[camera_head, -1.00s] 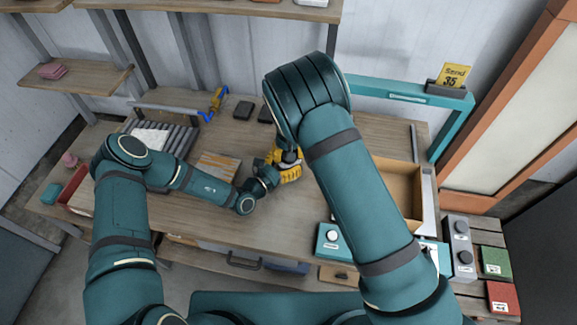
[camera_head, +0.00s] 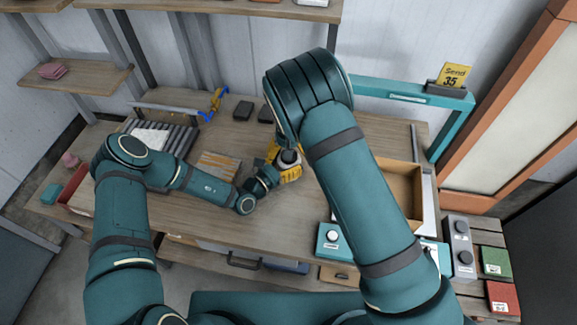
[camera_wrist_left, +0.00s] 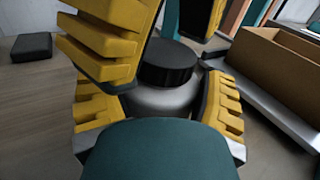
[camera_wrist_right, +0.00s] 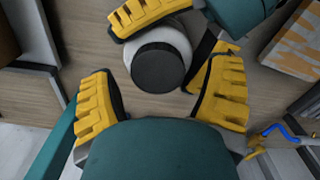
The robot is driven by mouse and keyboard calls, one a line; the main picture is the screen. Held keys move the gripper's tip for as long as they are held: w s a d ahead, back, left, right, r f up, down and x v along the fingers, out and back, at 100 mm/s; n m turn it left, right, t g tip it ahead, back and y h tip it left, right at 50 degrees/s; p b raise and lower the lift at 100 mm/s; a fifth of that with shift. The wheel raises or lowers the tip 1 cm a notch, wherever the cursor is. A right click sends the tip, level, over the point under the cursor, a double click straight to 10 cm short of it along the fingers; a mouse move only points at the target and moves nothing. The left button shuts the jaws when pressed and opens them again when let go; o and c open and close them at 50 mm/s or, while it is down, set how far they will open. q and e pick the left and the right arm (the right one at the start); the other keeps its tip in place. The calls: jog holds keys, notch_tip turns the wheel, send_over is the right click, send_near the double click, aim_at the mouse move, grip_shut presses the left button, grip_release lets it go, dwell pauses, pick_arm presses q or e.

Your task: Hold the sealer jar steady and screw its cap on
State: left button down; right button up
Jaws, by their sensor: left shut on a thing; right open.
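The sealer jar (camera_wrist_right: 185,42) is pale and stands upright on the workbench. Its black ribbed cap (camera_wrist_left: 168,66) sits on the jar's top; I cannot tell how tightly. My left gripper (camera_wrist_left: 158,92) is shut on the jar body below the cap, its yellow fingers on both sides. My right gripper (camera_wrist_right: 162,66) is open above, its yellow fingers spread on either side of the cap and apart from it. The jar also shows in the head view (camera_head: 289,159), partly hidden by yellow fingers and my right arm.
An open wooden box (camera_head: 403,188) stands right of the jar. A striped board (camera_head: 218,166) and a ridged tray (camera_head: 175,138) lie to the left. Dark blocks (camera_head: 243,110) and a blue-and-yellow tool (camera_head: 214,104) lie behind.

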notch_tip(320, 180, up, 4)
jog(key=shift+d+f, duration=0.1)
jog(key=shift+f, duration=0.1)
notch_tip(320, 180, up, 3)
jog(key=n, duration=0.5)
jog(key=shift+r, duration=0.2)
jog(key=shift+f, duration=4)
